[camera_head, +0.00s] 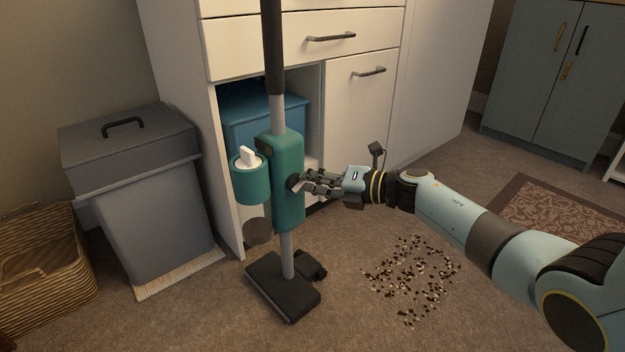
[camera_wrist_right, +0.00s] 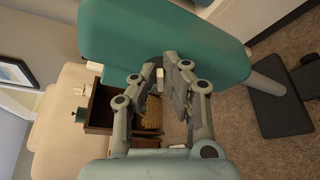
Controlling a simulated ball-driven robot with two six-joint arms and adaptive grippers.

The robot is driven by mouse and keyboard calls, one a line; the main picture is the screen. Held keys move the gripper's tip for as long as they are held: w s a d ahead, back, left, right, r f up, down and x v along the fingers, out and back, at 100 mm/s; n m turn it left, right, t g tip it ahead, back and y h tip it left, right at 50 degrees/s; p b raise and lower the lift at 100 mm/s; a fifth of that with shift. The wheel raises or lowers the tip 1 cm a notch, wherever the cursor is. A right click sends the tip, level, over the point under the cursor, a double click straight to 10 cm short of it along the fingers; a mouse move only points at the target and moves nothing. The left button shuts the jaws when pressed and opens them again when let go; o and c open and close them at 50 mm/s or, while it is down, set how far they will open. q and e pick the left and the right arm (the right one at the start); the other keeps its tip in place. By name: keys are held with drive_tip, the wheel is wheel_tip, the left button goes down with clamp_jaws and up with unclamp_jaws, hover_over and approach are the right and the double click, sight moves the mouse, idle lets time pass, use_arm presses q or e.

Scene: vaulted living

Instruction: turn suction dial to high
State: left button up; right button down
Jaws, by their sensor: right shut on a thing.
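A teal stick vacuum (camera_head: 289,165) stands upright in front of the white cabinet, with a grey pole and a black floor head (camera_head: 283,287). Its teal body (camera_wrist_right: 170,40) fills the top of the right wrist view. A dark round suction dial (camera_head: 293,182) sits on the right side of the body. My right gripper (camera_head: 304,183) reaches in from the right, with its fingertips at the dial. It is shut on the dial, which the fingers (camera_wrist_right: 168,75) partly hide in both views; the dial's setting cannot be read. My left gripper is not in view.
Dark and pale crumbs (camera_head: 412,276) lie scattered on the carpet right of the vacuum. A lidded grey bin (camera_head: 150,215) and a wicker basket (camera_head: 40,262) stand left. The white cabinet (camera_head: 358,115) is close behind, with a blue box (camera_head: 250,118) in its open bay.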

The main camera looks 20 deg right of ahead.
drive_tip(key=c, duration=1.4)
unclamp_jaws()
drive_tip(key=shift+c, duration=0.2)
drive_tip(key=v, duration=1.2)
